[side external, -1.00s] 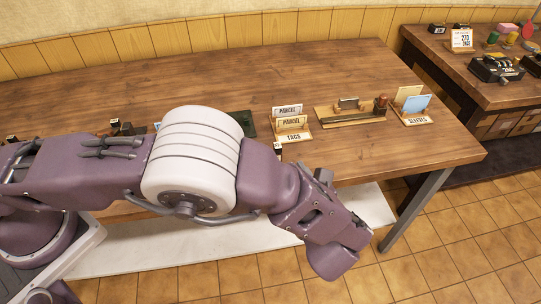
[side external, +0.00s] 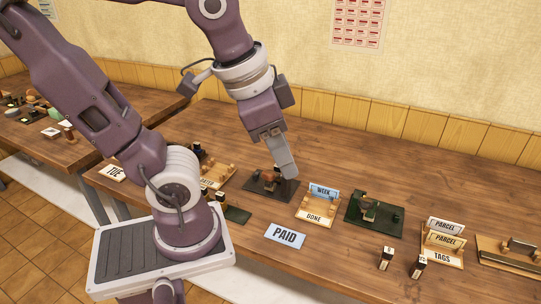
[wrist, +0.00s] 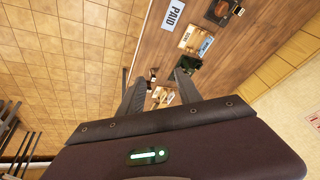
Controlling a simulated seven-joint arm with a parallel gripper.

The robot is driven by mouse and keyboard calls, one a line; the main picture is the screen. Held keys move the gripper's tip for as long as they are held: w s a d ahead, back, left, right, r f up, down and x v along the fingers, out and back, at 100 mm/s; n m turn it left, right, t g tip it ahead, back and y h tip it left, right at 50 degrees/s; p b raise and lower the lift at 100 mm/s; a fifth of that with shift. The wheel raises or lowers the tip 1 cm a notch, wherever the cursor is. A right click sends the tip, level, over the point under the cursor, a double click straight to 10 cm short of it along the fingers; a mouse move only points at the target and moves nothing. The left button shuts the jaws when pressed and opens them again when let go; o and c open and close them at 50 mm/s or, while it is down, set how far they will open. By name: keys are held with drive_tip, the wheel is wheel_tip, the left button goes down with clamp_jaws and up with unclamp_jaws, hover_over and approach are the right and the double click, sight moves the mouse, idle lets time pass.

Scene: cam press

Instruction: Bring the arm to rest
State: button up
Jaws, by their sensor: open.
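My gripper (side external: 287,168) hangs from the raised arm and points down over the wooden table in the side external view. It appears in front of a dark plate with a brown knob (side external: 257,187); the height between them is hard to judge. In the wrist view my gripper (wrist: 160,73) has its two fingers spread apart with nothing between them. The table shows beyond the fingers, well away from them.
On the table (side external: 330,150) stand a week/done holder (side external: 318,207), a green plate with a device (side external: 373,214), a PAID card (side external: 285,235), a tags holder (side external: 442,245) and two small stamps (side external: 386,258). The back of the table is mostly clear.

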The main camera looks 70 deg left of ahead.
drive_tip(key=shift+s+d+f+n+t, duration=0.1)
drive_tip(key=shift+s+n+t, duration=0.2)
drive_tip(key=shift+s+n, duration=0.3)
drive_tip(key=shift+s+d+f+n+t, duration=0.1)
drive_tip(key=shift+s+n+t, duration=0.2)
drive_tip(key=shift+s+n, duration=0.3)
